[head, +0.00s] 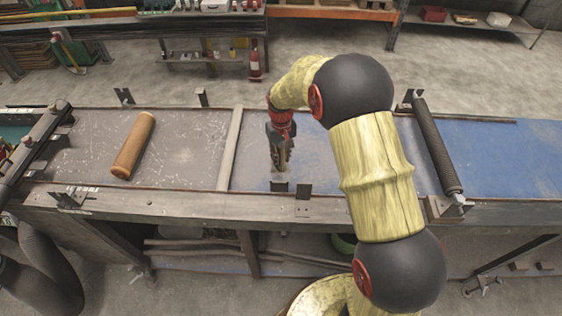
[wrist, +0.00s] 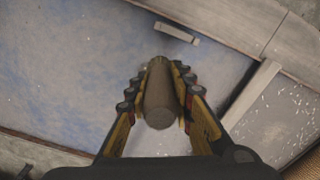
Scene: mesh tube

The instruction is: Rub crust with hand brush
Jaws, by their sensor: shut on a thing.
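My gripper (head: 281,160) hangs from my arm over the blue-grey panel of the long bench, just right of a pale crossbar. In the wrist view, my gripper (wrist: 158,95) has its fingers closed on both sides of a grey-brown rounded piece (wrist: 159,100). I take this piece for the handle of the hand brush; no bristles can be made out. Whether it touches the surface is unclear. No crust stands out for certain; a faint pale patch (head: 185,155) lies on the scuffed grey panel left of the crossbar.
A brown roll (head: 133,145) lies on the grey panel at left. The pale crossbar (head: 230,150) divides the panels. A dark roller (head: 436,148) crosses the bench at right. Small brackets stand along the rails, one (wrist: 177,32) showing in the wrist view.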

